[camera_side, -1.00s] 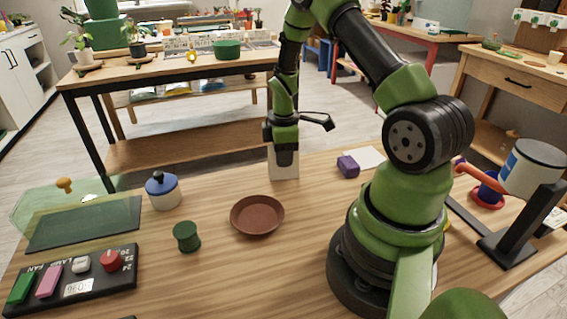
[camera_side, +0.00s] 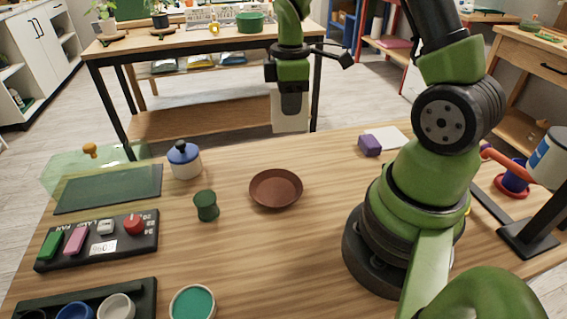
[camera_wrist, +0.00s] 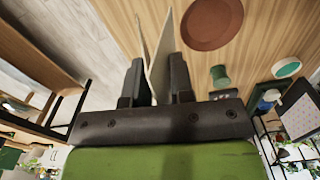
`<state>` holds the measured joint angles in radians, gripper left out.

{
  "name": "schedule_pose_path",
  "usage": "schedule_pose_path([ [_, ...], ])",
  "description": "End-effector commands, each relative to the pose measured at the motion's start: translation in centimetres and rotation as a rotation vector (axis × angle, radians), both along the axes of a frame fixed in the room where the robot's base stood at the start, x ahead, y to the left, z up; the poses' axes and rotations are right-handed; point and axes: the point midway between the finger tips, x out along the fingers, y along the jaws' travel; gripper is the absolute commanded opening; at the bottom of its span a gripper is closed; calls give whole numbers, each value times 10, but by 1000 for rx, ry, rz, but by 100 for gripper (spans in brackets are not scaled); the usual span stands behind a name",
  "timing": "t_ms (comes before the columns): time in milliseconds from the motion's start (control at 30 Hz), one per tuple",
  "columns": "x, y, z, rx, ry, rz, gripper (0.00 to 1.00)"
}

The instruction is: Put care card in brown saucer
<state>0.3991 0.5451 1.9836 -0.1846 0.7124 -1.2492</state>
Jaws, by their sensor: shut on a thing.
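The care card (camera_side: 290,123) is a thin white rectangle hanging upright below my gripper (camera_side: 291,103) in the side view. In the wrist view the card (camera_wrist: 161,50) stands edge-on between the two dark fingers of my gripper (camera_wrist: 157,80), which are shut on it. The brown saucer (camera_side: 275,200) lies empty on the wooden table in the side view. My gripper and the card are in the air beyond the saucer, past the table's far edge in the picture. The saucer also shows at the top of the wrist view (camera_wrist: 228,35).
A small dark green pot (camera_side: 206,212) stands left of the saucer. A blue-lidded jar (camera_side: 184,163) and a switch panel (camera_side: 150,241) are farther left. A purple block (camera_side: 369,146) sits by a white sheet (camera_side: 389,138) on the right.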

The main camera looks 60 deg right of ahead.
Motion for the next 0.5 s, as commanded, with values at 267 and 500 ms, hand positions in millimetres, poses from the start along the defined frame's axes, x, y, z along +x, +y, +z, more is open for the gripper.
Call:
schedule_pose_path([
  [267, -15, 80, 4, 0, 0, 107, 1],
  [500, -22, 93, -25, 1, 8, 120, 1],
])
